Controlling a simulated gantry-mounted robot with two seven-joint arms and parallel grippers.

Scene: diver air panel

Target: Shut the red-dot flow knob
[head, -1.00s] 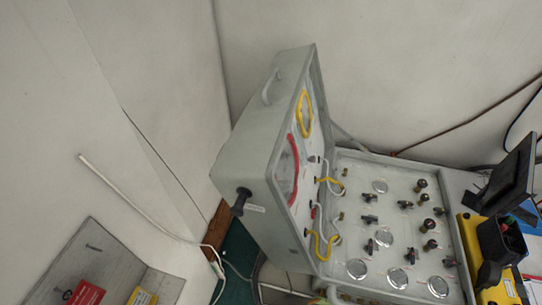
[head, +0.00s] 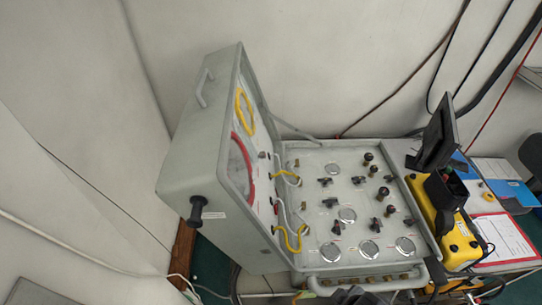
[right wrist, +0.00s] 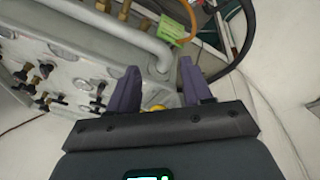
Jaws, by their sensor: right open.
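The diver air panel (head: 310,160) lies open in the head view, its face carrying several dark knobs, valves and round gauges. A dark knob (head: 376,224) on the lower middle of the panel has a reddish mark by it; I cannot tell for sure that it is the red-dot flow knob. My right gripper (right wrist: 158,88) is open and empty in the right wrist view. Its fingers point toward the panel's grey edge rail (right wrist: 95,28), with the knobs beyond to the left. A dark shape at the bottom of the head view may be part of it. My left gripper is not in view.
The raised lid (head: 195,150) with yellow and red hoses stands left of the panel. A yellow case (head: 440,220), a dark screen (head: 437,130) and a clipboard (head: 503,238) are on the right. Brass fittings and a green tag (right wrist: 172,28) hang near the rail.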

